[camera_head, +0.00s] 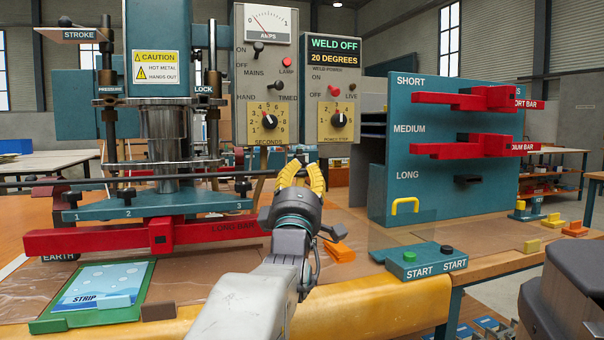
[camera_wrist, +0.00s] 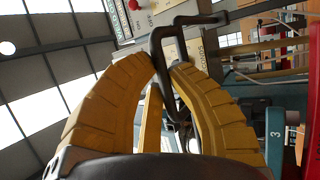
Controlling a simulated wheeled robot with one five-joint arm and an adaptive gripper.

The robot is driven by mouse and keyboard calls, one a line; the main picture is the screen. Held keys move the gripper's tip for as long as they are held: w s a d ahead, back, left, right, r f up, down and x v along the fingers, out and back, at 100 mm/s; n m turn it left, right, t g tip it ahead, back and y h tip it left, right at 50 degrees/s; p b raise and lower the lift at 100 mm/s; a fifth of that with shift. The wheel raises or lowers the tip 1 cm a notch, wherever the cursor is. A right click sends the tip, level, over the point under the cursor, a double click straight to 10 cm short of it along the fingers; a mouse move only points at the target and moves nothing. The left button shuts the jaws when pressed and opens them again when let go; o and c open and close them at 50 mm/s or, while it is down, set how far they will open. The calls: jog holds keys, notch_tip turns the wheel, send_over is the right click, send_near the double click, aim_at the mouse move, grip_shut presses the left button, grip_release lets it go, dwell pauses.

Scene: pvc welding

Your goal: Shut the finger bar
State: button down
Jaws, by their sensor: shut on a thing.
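A thin dark bar (camera_head: 225,175), which looks to be the finger bar, runs level across the front of the press, above the teal plate marked 1, 2 and 3. Its right end reaches my gripper (camera_head: 304,166). In the wrist view my gripper (camera_wrist: 167,66) has its yellow ribbed fingers closed in on a dark bent handle (camera_wrist: 195,20), which passes between the fingertips. The handle is mostly hidden behind the fingers in the head view. I cannot tell how the bar is hinged or latched.
The red long bar (camera_head: 90,239) is mounted below the press. A green strip tray (camera_head: 137,308) lies in front. The control boxes (camera_head: 267,75) stand behind my gripper. A teal rack (camera_head: 440,185) with red bars and the START box (camera_head: 425,262) are to the right.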

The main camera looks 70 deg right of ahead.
notch_tip(320, 180, down, 10)
dwell(0.5)
jog(key=c, duration=1.2)
grip_release()
jog(key=shift+o, duration=0.2)
jog(key=v, duration=0.7)
jog(key=shift+a, duration=0.25)
